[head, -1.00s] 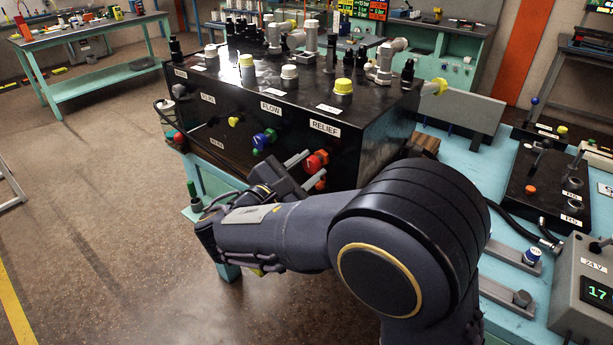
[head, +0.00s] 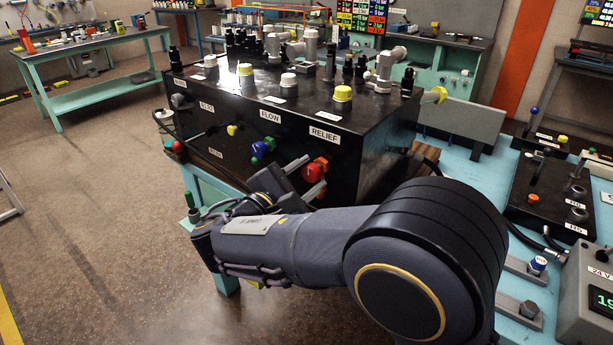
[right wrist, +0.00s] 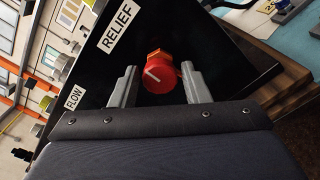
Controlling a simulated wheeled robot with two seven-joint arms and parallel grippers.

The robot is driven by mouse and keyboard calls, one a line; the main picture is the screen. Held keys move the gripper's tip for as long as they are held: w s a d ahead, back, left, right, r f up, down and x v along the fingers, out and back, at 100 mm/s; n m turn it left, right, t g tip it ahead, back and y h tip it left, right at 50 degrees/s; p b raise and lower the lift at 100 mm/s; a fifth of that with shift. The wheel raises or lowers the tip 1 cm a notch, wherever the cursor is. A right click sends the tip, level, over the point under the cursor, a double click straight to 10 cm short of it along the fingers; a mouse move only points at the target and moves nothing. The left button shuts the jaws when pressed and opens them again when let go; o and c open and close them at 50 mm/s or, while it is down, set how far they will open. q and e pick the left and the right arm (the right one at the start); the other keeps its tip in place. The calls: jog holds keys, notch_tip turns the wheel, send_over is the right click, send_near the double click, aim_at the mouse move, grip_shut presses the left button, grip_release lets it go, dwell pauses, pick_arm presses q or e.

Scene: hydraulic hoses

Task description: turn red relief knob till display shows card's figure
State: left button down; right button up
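The red relief knob (head: 313,170) sits on the front of the black hydraulic block, below the RELIEF label (head: 325,134). In the right wrist view the red knob (right wrist: 160,77) has a slanted white pointer line and an orange part behind it. My right gripper (right wrist: 160,84) is open, with one grey finger on each side of the knob and narrow gaps showing. The head view shows this gripper (head: 304,176) at the knob. A green display (head: 602,302) on the grey 24 V box is cut by the picture edge; it seems to read 19. My left gripper is out of view. I cannot identify the card.
Blue and green knobs (head: 262,148) under FLOW and a yellow knob (head: 232,130) sit left of the red one. The black block (head: 370,145) has capped fittings on top. A black lever box (head: 545,190) stands right on the turquoise bench. Coloured bar-figure boards (head: 361,14) hang behind.

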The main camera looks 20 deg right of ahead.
jog(key=shift+o, duration=1)
jog(key=v, duration=0.7)
jog(key=shift+s+a+b, duration=0.25)
jog(key=shift+a+b, duration=0.1)
